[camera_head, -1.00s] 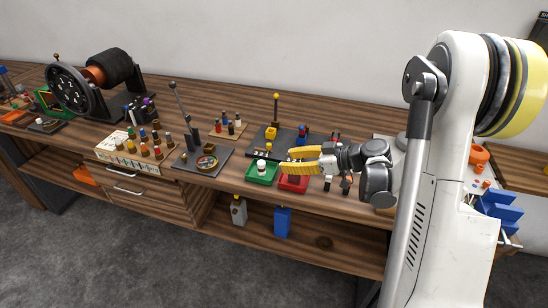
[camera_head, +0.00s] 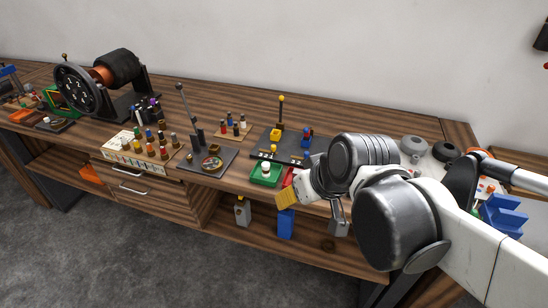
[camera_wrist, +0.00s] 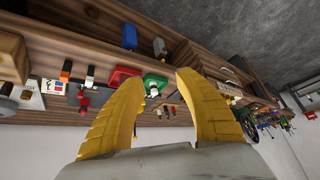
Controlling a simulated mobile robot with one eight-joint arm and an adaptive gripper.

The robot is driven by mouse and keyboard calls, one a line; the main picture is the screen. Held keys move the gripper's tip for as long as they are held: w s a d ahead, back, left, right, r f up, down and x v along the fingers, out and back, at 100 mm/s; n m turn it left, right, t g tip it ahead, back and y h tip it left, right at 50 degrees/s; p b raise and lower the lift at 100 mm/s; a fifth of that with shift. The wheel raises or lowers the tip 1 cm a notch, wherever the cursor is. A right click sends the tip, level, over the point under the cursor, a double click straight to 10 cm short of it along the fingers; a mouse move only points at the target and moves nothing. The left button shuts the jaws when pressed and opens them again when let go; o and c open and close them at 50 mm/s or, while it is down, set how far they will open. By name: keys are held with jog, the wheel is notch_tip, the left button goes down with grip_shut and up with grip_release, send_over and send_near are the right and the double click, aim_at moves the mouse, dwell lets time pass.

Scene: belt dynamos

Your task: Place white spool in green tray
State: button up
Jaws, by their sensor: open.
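The green tray (camera_head: 254,180) sits near the table's front edge. A small white spool (camera_head: 266,167) stands upright inside it. In the wrist view the green tray (camera_wrist: 158,79) and the white spool (camera_wrist: 153,90) show between my fingers, well beyond them. My gripper (camera_head: 287,199) is at the table's front edge, right of and nearer than the green tray. In the wrist view my gripper (camera_wrist: 160,80) has its yellow fingers wide apart with nothing between them.
A red tray (camera_head: 288,177) is just right of the green one, partly hidden by my gripper. A dark board (camera_head: 262,137) with a yellow-topped post is behind. A dark plate (camera_head: 188,163) with a lever stands left. A blue block (camera_head: 286,224) is on the lower shelf.

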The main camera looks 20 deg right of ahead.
jog(key=shift+s+d+r+m+t+h, duration=0.15)
jog(key=shift+s+m+h, duration=0.1)
jog(key=shift+s, duration=0.4)
jog(key=shift+s+d+m+t+h, duration=0.1)
jog(key=shift+s+m+h, duration=0.1)
jog(key=shift+s, duration=0.45)
jog(key=shift+s+d+r+m+t+h, duration=0.15)
jog(key=shift+s+h, duration=0.1)
jog(key=shift+s, duration=0.4)
